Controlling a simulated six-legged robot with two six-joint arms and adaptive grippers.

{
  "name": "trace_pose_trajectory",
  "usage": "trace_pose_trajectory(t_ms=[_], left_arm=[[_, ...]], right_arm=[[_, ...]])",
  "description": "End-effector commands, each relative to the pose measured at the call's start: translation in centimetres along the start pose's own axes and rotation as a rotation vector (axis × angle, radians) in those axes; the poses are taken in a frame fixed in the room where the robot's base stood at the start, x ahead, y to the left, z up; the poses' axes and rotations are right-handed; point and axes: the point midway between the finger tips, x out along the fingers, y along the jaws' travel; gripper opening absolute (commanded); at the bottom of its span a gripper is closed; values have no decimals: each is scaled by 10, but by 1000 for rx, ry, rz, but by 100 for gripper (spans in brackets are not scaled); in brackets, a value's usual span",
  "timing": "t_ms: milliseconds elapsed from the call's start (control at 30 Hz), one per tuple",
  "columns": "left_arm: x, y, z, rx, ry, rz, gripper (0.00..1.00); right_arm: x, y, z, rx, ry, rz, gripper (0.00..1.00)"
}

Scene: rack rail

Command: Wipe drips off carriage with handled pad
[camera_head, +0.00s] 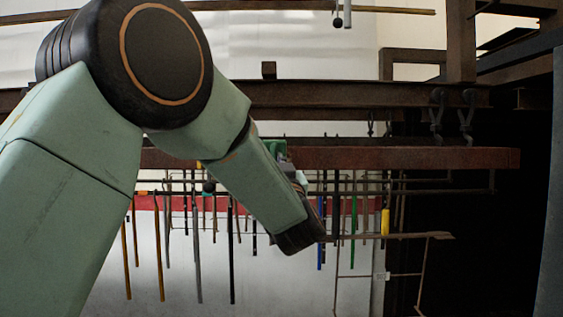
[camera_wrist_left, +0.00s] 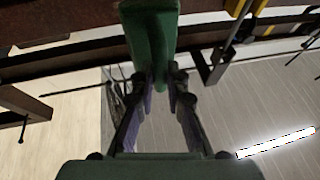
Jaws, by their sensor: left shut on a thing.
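My left arm comes in from the left in the head view and hides much of its own gripper. In the left wrist view my left gripper (camera_wrist_left: 160,78) is shut on the green handled pad (camera_wrist_left: 150,35), which reaches up past the fingertips. Part of the green pad (camera_head: 274,148) shows in the head view at the reddish-brown beam. This long beam (camera_head: 420,158), which looks like the carriage, hangs level below the rail (camera_head: 350,95). I cannot tell whether the pad touches it. No drips can be made out. My right gripper is in neither view.
Dark hooks (camera_head: 466,115) hang at the right of the rail. Several thin rods (camera_head: 197,240) hang below the beam, one with a yellow part (camera_head: 385,222). A thin brown frame (camera_head: 415,236) stands out lower right. A yellow piece (camera_wrist_left: 236,8) shows at the top of the wrist view.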

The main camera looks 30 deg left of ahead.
Motion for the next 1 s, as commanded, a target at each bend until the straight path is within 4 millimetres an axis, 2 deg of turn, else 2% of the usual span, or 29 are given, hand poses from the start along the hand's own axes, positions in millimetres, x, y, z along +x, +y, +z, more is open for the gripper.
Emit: trace_pose_trajectory(t_ms=[533,1000], left_arm=[[48,10,19,-1,4,-2,0],[55,12,23,0,5,0,0]], right_arm=[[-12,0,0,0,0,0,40],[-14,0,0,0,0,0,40]])
